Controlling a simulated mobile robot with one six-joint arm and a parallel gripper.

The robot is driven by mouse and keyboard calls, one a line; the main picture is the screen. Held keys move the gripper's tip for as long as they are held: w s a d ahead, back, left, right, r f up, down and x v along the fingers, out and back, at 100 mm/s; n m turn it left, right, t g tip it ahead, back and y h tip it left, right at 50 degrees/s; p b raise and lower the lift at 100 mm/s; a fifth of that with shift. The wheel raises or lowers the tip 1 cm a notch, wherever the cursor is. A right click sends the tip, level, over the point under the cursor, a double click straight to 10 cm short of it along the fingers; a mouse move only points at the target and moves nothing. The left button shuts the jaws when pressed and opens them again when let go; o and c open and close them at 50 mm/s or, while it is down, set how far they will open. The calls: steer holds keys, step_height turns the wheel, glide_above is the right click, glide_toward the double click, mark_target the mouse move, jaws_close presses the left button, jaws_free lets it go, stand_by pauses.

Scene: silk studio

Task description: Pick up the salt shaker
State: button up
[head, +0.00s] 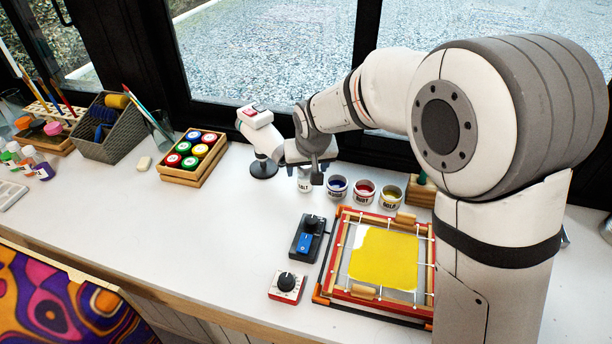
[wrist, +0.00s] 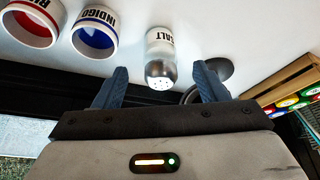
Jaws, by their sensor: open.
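The salt shaker (wrist: 160,55) is white with dark lettering and a silver perforated cap. In the wrist view it lies between and beyond the two blue fingertips of my gripper (wrist: 158,82), with clear space on both sides. My gripper is open and empty.
Paint cups labelled indigo (head: 337,188), rust (head: 364,191) and gold (head: 391,196) stand just right of the shaker. A wooden crate of colored jars (head: 192,158) is further left. A yellow silk frame (head: 384,258) lies in front.

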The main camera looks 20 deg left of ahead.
mark_target(306, 174)
steer(key=x, duration=0.7)
steer(key=shift+p, duration=0.35)
steer(key=shift+c, duration=0.5)
steer(key=shift+r, duration=0.1)
steer(key=c, duration=1.1)
